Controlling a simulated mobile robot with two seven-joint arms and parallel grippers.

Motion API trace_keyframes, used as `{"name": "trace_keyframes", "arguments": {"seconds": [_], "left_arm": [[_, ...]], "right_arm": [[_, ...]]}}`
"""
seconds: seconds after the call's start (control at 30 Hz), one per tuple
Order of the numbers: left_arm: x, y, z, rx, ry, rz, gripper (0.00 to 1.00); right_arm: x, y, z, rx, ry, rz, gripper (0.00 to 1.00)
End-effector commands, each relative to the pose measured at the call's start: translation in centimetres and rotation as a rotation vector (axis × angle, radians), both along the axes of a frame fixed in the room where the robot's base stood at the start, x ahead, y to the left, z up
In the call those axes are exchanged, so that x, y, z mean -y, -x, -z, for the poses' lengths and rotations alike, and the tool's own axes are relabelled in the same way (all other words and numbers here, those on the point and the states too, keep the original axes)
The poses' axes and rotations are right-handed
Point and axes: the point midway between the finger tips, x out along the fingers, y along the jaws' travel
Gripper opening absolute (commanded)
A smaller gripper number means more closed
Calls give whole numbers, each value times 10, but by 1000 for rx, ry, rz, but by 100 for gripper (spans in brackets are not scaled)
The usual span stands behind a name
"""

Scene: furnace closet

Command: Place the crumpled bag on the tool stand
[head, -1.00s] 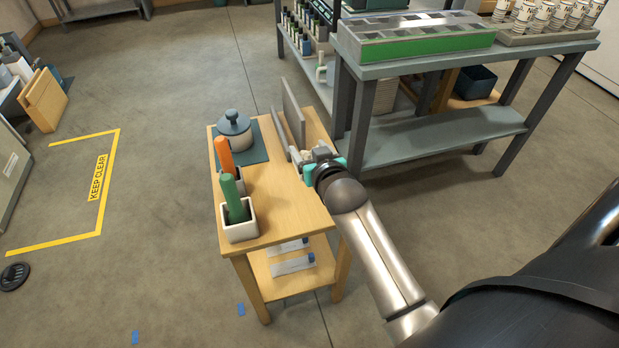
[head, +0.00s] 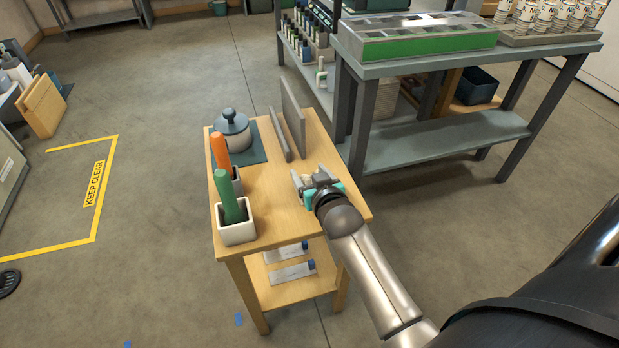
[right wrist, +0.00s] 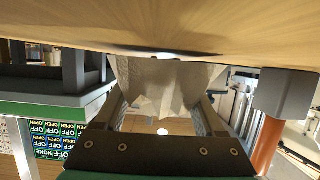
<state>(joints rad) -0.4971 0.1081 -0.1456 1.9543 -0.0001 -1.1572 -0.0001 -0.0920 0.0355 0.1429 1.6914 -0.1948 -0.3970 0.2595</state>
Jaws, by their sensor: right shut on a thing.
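The crumpled bag (right wrist: 165,85) is pale and wrinkled, and sits between the fingers of my right gripper in the right wrist view. My right gripper (head: 306,181) is shut on it, over the right part of the wooden stand's top (head: 277,222). In the right wrist view the wooden top fills the upper edge, with a dark shadow close to the bag. I cannot tell whether the bag touches the top. In the head view the bag is mostly hidden by the gripper. My left gripper is not in view.
On the stand are a lidded pot (head: 233,130), cups holding an orange handle (head: 221,152) and a green handle (head: 228,195), and upright grey panels (head: 292,118). A grey workbench (head: 440,140) stands behind to the right. The middle of the top is bare.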

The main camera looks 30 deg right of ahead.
Motion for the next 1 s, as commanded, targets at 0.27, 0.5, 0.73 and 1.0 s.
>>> {"name": "trace_keyframes", "arguments": {"seconds": [0.27,0.5,0.73,1.0], "left_arm": [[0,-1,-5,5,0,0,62],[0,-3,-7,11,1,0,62],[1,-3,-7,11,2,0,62],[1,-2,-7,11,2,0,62]], "right_arm": [[0,0,3,1,0,0,19],[0,0,7,-1,-1,0,73],[0,0,7,0,0,0,99],[0,0,6,0,0,0,100]]}}
